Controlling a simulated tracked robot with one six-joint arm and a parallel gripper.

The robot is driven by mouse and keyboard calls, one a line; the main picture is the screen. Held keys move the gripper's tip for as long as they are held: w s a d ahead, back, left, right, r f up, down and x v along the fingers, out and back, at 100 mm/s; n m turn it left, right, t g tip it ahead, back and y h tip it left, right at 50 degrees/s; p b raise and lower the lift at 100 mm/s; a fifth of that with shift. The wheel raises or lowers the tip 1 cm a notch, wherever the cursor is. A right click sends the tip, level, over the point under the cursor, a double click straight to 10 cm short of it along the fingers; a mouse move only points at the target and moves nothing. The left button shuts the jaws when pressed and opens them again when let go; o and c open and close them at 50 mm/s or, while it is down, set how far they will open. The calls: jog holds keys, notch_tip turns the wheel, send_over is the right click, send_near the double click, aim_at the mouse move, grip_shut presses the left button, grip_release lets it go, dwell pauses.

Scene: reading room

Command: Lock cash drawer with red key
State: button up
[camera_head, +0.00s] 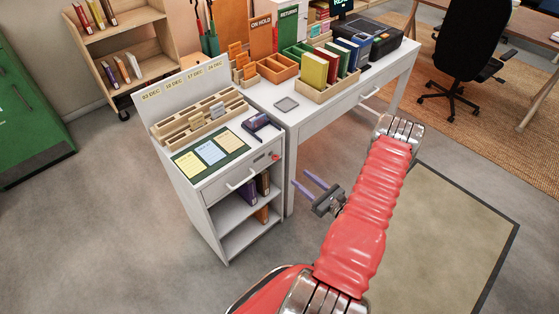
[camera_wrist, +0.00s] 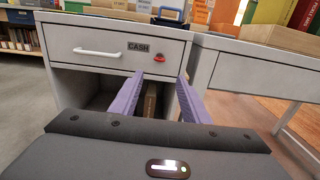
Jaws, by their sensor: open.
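The white cash drawer (camera_wrist: 115,50) has a white bar handle and a black CASH label. It looks shut at the top of a small white cabinet, and it also shows in the head view (camera_head: 232,180). The red key (camera_wrist: 159,57) sits at the drawer's lock, right of the label; it is a small red spot in the head view (camera_head: 276,157). Its exact turn is too small to tell. My gripper (camera_head: 309,183) is open and empty, with two purple fingers. It is in front of the cabinet, apart from the key. In the wrist view the fingers (camera_wrist: 156,96) point toward the cabinet, below the key.
A white desk (camera_head: 325,115) with colourful books, trays and a printer stands right of the cabinet. The cabinet top holds a wooden card rack (camera_head: 200,122), a paper mat and a dark device (camera_head: 256,122). Open shelves with books lie below the drawer. Floor in front is clear.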

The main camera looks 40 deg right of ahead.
aim_at(274, 157)
jog(key=shift+w, duration=0.1)
jog(key=w, duration=1.3)
jog(key=shift+w+a, duration=0.2)
jog(key=shift+w, duration=0.15)
jog(key=shift+c, duration=0.2)
